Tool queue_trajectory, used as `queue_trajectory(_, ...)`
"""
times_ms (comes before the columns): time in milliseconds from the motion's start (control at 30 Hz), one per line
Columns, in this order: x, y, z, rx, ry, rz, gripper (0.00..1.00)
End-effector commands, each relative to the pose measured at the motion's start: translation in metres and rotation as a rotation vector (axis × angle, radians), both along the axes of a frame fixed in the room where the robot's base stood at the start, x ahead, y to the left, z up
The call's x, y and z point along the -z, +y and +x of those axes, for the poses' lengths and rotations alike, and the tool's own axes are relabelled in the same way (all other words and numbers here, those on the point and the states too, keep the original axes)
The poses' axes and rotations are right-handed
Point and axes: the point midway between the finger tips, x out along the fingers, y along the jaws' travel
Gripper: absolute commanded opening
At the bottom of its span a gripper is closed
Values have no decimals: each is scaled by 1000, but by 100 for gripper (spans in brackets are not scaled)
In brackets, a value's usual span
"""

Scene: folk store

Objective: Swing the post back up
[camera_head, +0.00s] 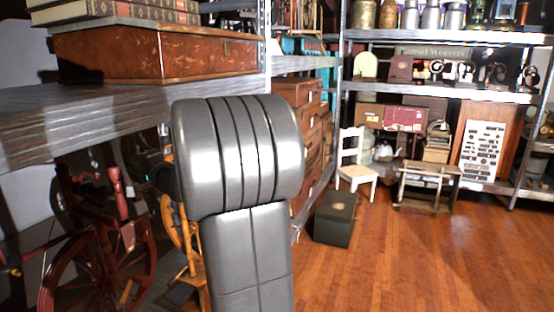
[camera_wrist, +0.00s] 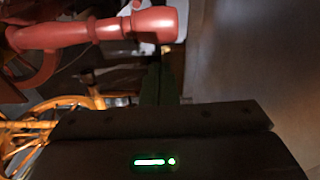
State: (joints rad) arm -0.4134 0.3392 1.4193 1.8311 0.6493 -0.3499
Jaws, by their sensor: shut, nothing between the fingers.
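The red turned wooden post (camera_head: 118,190) belongs to a dark red spinning wheel at the lower left of the head view. There it looks near upright, its top leaning slightly left. In the wrist view the post (camera_wrist: 100,27) crosses the upper part of the picture, its rounded end to the right. My gripper (camera_wrist: 162,62) is shut and empty, its narrow dark fingers just below the post's end in that picture. I cannot tell whether they touch it. In the head view my grey arm hides much of the gripper.
The red spinning wheel (camera_head: 60,262) and an orange wooden wheel (camera_head: 175,225) stand close by under a grey shelf (camera_head: 120,118). A wooden box (camera_head: 155,57) sits on that shelf. A dark chest (camera_head: 335,218) and white chair (camera_head: 354,165) stand right. The floor at right is clear.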

Motion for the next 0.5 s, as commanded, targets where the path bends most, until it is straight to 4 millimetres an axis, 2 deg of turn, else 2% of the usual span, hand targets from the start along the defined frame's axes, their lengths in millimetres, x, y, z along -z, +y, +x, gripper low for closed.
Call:
queue_trajectory(33,3,-7,5,4,-1,0,0)
queue_trajectory(500,0,-90,-46,4,-1,0,0)
